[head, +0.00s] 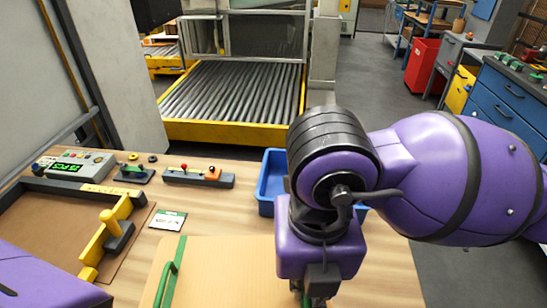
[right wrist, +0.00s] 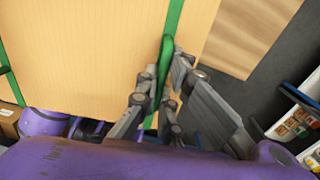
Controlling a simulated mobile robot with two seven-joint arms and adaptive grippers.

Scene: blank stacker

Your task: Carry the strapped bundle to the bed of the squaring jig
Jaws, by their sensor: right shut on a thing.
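The strapped bundle (head: 225,268) is a flat tan stack with green straps at the front of the table; it fills much of the right wrist view (right wrist: 85,50). A green handle (head: 166,284) shows on its left side. My right gripper (right wrist: 166,66) is shut on a green handle at the bundle's edge; in the head view my own arm mostly hides this grip. The squaring jig, with a dark frame and yellow bars (head: 107,232), lies at the left. Its brown bed (head: 50,225) is bare where visible. My left gripper is out of view; part of my left arm shows at lower left.
A control box (head: 75,165) with a green display stands behind the jig. A dark strip with red and orange knobs (head: 198,178) and a blue bin (head: 268,185) line the back edge. A small card (head: 167,220) lies between jig and bundle. A roller conveyor (head: 230,92) stands beyond.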

